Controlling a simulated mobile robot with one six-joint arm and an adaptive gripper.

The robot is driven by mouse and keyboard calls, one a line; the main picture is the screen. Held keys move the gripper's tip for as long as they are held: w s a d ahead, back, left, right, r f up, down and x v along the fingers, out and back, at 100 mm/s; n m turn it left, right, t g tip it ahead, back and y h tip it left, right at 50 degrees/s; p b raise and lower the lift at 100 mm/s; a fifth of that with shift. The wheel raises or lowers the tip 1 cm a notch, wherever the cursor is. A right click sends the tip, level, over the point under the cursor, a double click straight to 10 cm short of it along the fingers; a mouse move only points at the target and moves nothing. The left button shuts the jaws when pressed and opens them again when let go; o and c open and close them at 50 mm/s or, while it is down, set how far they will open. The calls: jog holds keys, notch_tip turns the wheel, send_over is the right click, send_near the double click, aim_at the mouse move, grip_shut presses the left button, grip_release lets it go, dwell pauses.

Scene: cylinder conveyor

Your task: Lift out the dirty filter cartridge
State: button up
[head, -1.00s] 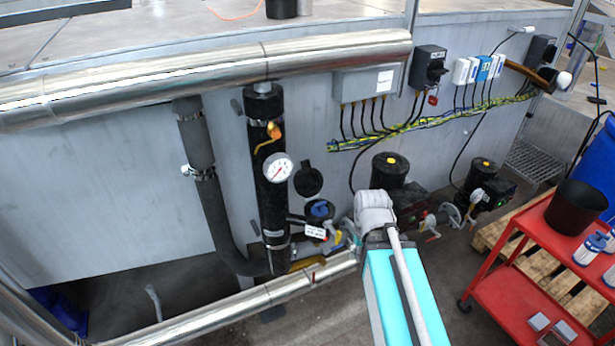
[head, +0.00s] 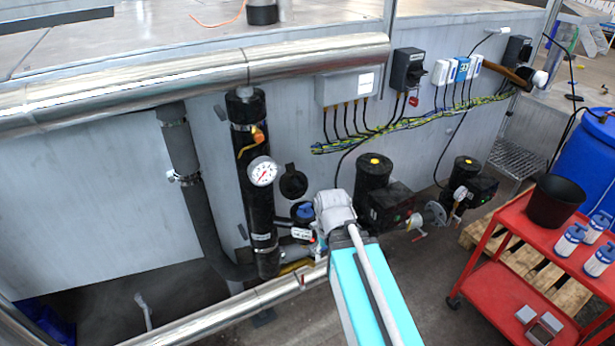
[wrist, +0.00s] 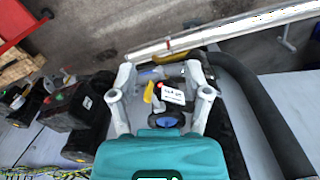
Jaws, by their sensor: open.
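The filter housing is a short black body low on the wall, with its round black lid (head: 293,183) swung open above it. The blue top of the dirty filter cartridge (head: 304,211) shows in its mouth; it also shows in the wrist view (wrist: 166,122). A white tag (head: 300,233) hangs on the housing front. My gripper (head: 333,208) is just right of the housing in the head view. In the wrist view its fingers (wrist: 160,75) are spread apart with the tag and blue top between them in the picture. Contact cannot be told. The cartridge body is hidden.
A black insulated pipe with a gauge (head: 262,171) stands left of the housing. Black pumps (head: 374,176) stand to its right. A silver pipe (head: 240,307) runs low in front. A red trolley (head: 500,225) at right carries a black bucket (head: 556,204) and blue-topped white cartridges (head: 570,241).

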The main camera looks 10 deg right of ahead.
jog(key=w+r+n+p, duration=0.2)
jog(key=w+n, duration=0.7)
jog(key=w, duration=0.4)
notch_tip(320, 180, up, 3)
jog(key=n+p, duration=0.3)
jog(key=n, duration=0.9)
send_over(305, 206)
jog(key=shift+w+d+n, duration=0.15)
jog(key=shift+w+n, duration=0.15)
jog(key=shift+w, duration=0.1)
jog(key=shift+f, duration=0.2)
notch_tip(305, 206, down, 14)
jog(key=b, duration=1.4)
jog(key=shift+r, duration=0.25)
grip_shut()
